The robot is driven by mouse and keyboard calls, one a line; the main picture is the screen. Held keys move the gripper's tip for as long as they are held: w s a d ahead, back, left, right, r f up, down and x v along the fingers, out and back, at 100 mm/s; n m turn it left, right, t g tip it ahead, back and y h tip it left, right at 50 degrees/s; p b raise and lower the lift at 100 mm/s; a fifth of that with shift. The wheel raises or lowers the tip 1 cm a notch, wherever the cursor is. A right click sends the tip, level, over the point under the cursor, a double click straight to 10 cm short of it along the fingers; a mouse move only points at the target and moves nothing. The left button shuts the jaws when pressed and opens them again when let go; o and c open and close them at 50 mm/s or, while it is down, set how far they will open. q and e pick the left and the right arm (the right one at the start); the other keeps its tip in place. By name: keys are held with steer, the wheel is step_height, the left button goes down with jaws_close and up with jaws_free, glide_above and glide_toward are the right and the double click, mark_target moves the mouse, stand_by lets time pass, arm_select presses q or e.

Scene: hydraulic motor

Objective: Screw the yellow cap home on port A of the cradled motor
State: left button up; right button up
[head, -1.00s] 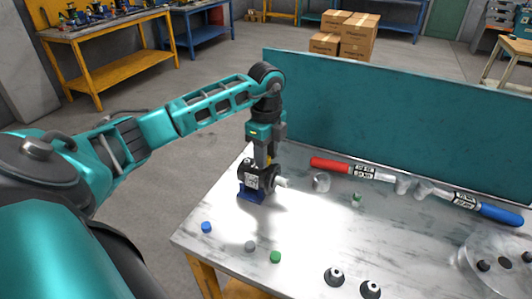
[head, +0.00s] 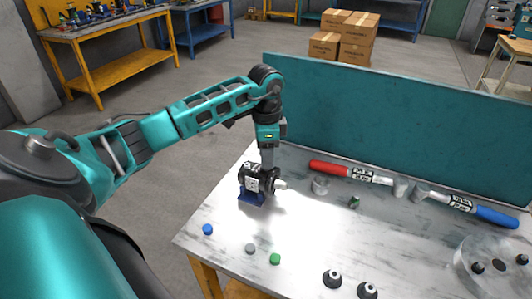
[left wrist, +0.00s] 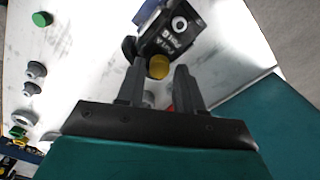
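The black motor (head: 254,177) sits in its blue cradle (head: 250,198) near the left end of the bench. In the left wrist view the motor (left wrist: 160,37) shows printed port labels and a round pale fitting. The yellow cap (left wrist: 158,67) is at the motor's near edge, beside the lettering; how deep it sits is unclear. My left gripper (left wrist: 160,66) points down over the motor, its fingers apart on either side of the cap with a gap at each side. In the head view the left gripper (head: 266,163) hides the cap. My right gripper is not in view.
Blue (head: 207,229), grey (head: 251,248) and green (head: 275,259) caps lie on the front left of the bench. Red-handled (head: 340,170) and blue-handled (head: 470,205) tools lie along the teal back panel (head: 400,125). A clear round tray (head: 497,268) is at right.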

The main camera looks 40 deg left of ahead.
arm_select(q)
steer(key=shift+n, duration=1.1)
jaws_close()
steer(key=m, duration=0.4)
steer(key=shift+f+m, duration=0.1)
steer(key=shift+m, duration=0.8)
steer(key=m, duration=0.4)
steer(key=shift+f+m, duration=0.1)
steer(key=shift+m, duration=0.2)
